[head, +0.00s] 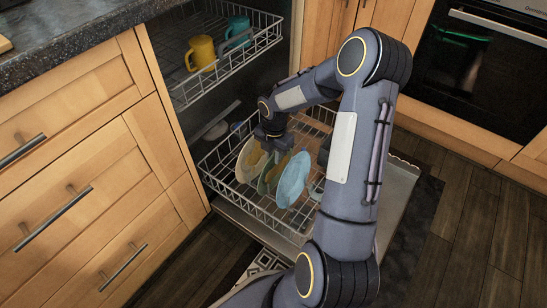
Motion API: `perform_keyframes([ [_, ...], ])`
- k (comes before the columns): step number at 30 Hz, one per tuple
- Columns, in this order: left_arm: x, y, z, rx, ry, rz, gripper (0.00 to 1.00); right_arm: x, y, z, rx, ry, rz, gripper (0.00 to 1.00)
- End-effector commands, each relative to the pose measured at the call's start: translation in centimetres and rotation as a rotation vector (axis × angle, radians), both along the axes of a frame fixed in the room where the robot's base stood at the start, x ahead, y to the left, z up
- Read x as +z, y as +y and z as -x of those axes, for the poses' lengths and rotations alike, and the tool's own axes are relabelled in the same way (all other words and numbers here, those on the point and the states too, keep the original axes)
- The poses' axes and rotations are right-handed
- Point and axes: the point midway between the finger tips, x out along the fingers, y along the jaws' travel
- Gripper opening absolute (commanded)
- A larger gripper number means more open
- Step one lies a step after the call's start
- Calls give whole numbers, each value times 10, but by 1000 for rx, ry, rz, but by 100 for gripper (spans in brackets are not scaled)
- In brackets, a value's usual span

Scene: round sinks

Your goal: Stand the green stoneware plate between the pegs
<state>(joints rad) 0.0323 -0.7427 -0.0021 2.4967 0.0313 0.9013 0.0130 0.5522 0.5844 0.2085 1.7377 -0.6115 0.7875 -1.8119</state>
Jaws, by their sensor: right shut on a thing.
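The green stoneware plate (265,181) is upright in the lower dishwasher rack (246,206), between two other plates. My right gripper (274,150) reaches down from above and is shut on its upper edge. The arm and the neighbouring plates cover much of the green plate. I cannot tell whether its lower edge sits between pegs or touches the rack floor. My left gripper is out of view.
A cream plate (247,160) stands close on the left, a light blue plate (293,180) close on the right. The upper rack (185,96) holds a yellow mug (201,53) and a teal mug (238,30). The open door (398,190) lies below.

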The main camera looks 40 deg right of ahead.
Motion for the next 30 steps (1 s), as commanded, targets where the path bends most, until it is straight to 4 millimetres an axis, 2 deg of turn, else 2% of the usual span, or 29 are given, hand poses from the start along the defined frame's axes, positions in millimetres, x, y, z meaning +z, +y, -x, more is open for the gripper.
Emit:
perform_keyframes([
  [11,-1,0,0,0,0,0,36,-4,0,0,0,-1,1,0],
  [12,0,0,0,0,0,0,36,-3,0,0,0,0,1,23],
  [16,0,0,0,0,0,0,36,-3,0,0,0,0,1,40],
  [25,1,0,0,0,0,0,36,1,0,0,0,-1,1,41],
  [30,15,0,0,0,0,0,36,27,-1,-1,0,-4,2,41],
])
